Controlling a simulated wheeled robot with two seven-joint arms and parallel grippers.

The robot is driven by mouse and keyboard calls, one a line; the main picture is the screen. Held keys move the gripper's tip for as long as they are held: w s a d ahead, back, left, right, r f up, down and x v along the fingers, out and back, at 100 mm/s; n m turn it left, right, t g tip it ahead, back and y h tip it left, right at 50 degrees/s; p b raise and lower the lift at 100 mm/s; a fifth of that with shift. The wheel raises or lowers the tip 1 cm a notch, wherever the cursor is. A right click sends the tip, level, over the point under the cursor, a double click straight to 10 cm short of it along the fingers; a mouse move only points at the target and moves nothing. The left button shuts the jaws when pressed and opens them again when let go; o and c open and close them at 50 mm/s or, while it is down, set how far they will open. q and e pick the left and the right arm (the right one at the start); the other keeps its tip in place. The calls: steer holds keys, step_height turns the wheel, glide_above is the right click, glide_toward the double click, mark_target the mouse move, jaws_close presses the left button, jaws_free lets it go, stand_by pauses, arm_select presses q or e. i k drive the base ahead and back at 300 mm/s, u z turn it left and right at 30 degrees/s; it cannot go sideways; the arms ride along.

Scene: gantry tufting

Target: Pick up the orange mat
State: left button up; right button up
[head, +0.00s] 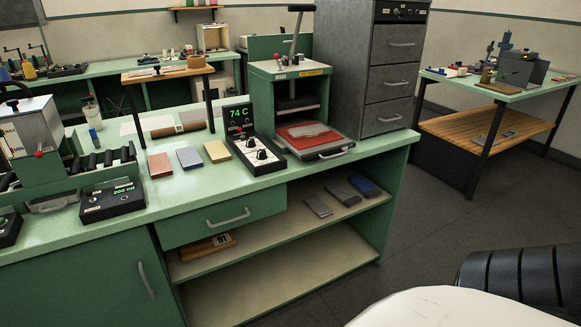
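Three small flat mats lie in a row on the green bench top. The left one is orange-pink (160,165), the middle one is blue-grey (189,157), and the right one is yellow-tan (217,151). They lie flat, apart from each other, with bare green top around them. I cannot tell for certain which of the two the task calls the orange mat. Neither of my grippers shows in the head view.
A control box (256,152) with a display reading 74 C stands right of the mats. A 200 HZ box (111,199) stands left of them. The green press (290,90) with its upright lever is at the right. The bench front (225,216) has a drawer above open shelves.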

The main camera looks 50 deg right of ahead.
mark_target(303, 132)
steer(key=u, duration=0.35)
steer(key=i, duration=1.55)
steer(key=z, duration=3.15)
steer(key=i, duration=0.5)
